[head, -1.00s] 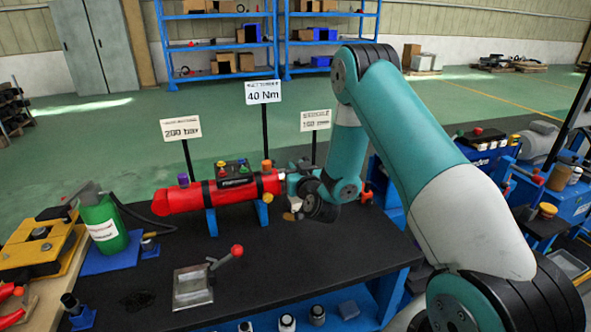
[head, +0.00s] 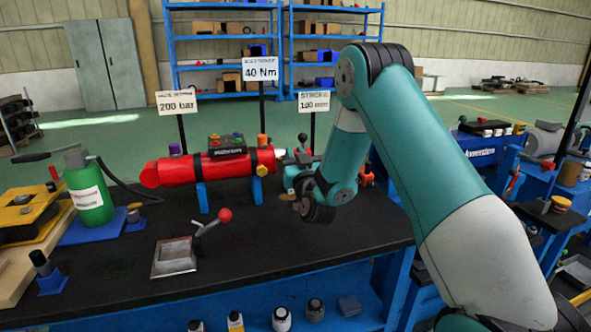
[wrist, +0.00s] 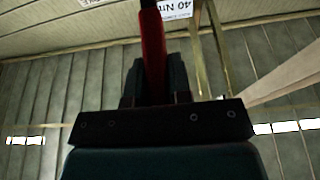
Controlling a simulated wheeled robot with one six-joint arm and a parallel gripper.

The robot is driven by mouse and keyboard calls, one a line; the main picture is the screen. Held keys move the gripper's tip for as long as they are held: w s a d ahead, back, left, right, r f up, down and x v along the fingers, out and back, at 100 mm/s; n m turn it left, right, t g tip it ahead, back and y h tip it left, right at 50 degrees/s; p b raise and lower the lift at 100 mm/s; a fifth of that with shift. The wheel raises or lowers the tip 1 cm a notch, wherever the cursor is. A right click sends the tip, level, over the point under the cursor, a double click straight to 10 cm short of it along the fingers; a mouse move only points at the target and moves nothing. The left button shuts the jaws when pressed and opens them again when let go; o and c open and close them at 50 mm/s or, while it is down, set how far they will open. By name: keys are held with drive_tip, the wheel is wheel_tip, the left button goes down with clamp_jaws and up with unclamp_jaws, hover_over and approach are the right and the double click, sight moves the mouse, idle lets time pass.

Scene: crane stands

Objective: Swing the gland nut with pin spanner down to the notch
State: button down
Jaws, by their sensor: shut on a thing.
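The red cylinder (head: 215,167) lies level on blue supports on the black bench. Its pale rod end, where the gland nut would be, points right toward my wrist and is too small to make out. My gripper (head: 288,187) is beside that end, largely hidden by my wrist in the head view. In the wrist view my gripper (wrist: 153,85) is shut on a red handle with a dark tip, which I take for the pin spanner (wrist: 153,45). The handle stands upright in that picture. The notch cannot be made out.
A tray with a red-knobbed lever (head: 224,215) stands at the front. A green bottle (head: 90,200) with a hose is at left. Signs stand behind the cylinder, including the 40 Nm sign (head: 261,69). The bench (head: 330,240) is clear at front right.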

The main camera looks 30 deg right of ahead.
drive_tip(key=shift+s+f+b, duration=0.15)
drive_tip(key=shift+f+b, duration=0.4)
drive_tip(key=shift+d, duration=0.1)
drive_tip(key=shift+r, duration=0.1)
drive_tip(key=c, duration=1)
unclamp_jaws()
drive_tip(key=shift+c, duration=0.2)
